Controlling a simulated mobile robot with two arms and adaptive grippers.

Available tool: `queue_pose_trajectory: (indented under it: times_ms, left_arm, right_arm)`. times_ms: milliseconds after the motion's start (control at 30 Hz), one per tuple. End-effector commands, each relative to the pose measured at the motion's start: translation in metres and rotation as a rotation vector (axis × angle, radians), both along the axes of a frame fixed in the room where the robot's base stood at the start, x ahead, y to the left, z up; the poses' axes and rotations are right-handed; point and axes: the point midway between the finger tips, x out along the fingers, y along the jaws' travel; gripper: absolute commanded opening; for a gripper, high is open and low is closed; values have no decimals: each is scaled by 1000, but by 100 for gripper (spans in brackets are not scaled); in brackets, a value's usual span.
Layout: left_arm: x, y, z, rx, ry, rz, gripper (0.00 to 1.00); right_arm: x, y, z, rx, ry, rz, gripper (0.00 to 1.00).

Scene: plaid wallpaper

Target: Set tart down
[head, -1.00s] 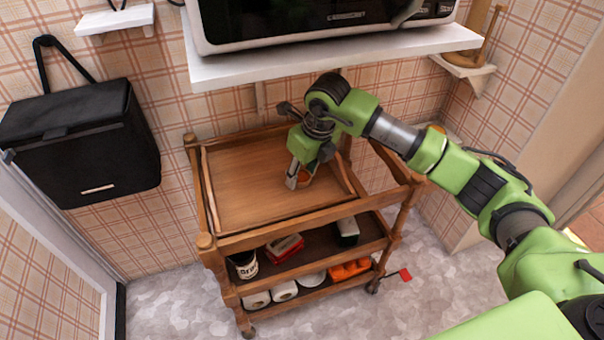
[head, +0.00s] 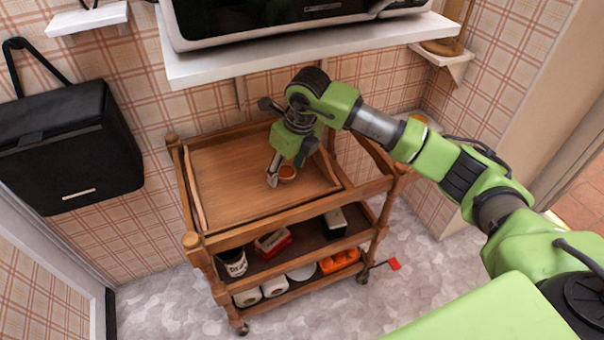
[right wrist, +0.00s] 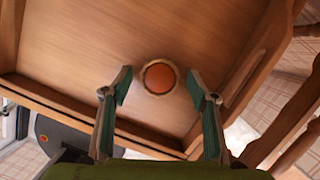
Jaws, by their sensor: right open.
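The tart (head: 287,172) is small and round with an orange filling and a pale crust. It sits on the top tray of the wooden cart (head: 235,205), toward its right side. My right gripper (head: 282,168) is over the tray right at the tart. In the right wrist view the tart (right wrist: 159,77) lies flat on the wood, just beyond and between the fingertips. The fingers of my right gripper (right wrist: 160,90) are spread wide with a gap on both sides of the tart. My left gripper is not in view.
A white shelf (head: 300,55) with a microwave (head: 290,18) hangs above the cart's back. The tray has a raised wooden rim. Lower shelves hold a mug (head: 233,262), paper rolls (head: 262,291) and boxes. A black bag (head: 68,150) hangs at left. The tray's left half is clear.

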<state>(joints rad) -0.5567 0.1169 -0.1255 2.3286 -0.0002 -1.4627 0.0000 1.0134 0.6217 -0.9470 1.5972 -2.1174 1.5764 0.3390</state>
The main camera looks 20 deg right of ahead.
Motion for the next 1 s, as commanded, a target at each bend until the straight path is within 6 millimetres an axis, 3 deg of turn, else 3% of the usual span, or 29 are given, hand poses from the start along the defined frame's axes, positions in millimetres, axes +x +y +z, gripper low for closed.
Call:
queue_pose_trajectory:
  times_ms: [200, 700, 1000]
  left_arm:
    - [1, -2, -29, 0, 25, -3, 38]
    - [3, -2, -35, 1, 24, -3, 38]
    - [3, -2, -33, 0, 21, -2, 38]
  right_arm:
    - [-10, -5, 35, -1, -3, 1, 54]
    - [-100, -45, 30, -2, 0, -1, 54]
    - [-117, -52, 30, 0, 0, 0, 54]
